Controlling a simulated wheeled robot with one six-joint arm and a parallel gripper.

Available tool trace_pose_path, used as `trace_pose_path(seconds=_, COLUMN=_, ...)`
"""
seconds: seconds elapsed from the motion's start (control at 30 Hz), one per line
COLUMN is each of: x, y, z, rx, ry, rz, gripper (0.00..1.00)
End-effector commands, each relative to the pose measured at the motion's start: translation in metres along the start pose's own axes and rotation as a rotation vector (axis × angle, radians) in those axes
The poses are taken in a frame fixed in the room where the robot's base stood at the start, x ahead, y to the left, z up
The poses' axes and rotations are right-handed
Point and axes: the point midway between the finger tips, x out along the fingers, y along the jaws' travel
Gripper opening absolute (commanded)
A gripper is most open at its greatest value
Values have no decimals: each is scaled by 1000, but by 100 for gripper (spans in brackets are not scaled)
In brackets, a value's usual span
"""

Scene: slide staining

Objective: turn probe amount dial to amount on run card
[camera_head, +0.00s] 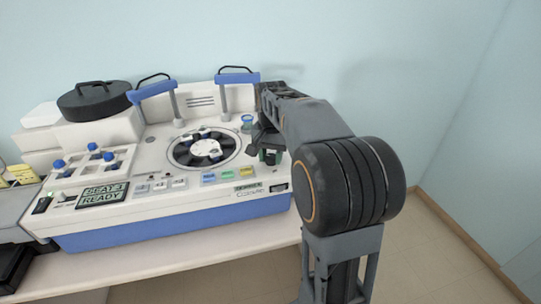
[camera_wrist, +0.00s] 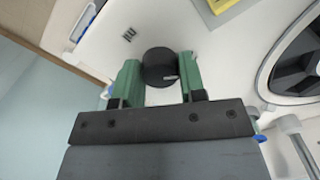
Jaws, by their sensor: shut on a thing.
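The dial (camera_wrist: 158,62) is a round black knob with a short pale pointer mark on its right side in the wrist view. My gripper (camera_wrist: 159,72) has its two green fingers on either side of the knob and is shut on it. In the head view my gripper (camera_head: 268,153) is at the right end of the white machine's top, and the dial is hidden there by my arm and gripper. Small dark print sits beside the knob in the wrist view, too small to read. I cannot make out a run card in either view.
The white and blue machine (camera_head: 150,238) stands on a pale bench. A round dark carousel (camera_head: 204,150) lies left of my gripper, with blue-ended uprights behind it. A small display (camera_head: 102,195) and coloured buttons line the front. A black lidded pot (camera_head: 95,103) stands back left.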

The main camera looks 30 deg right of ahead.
Motion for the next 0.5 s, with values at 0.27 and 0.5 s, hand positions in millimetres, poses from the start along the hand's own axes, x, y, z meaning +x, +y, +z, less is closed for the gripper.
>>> trace_pose_path(seconds=0.27, x=-2, y=0, z=0, rx=130, ry=0, rz=0, gripper=14)
trace_pose_path(seconds=0.5, x=-2, y=0, z=0, rx=347, ry=0, rz=-1, gripper=14)
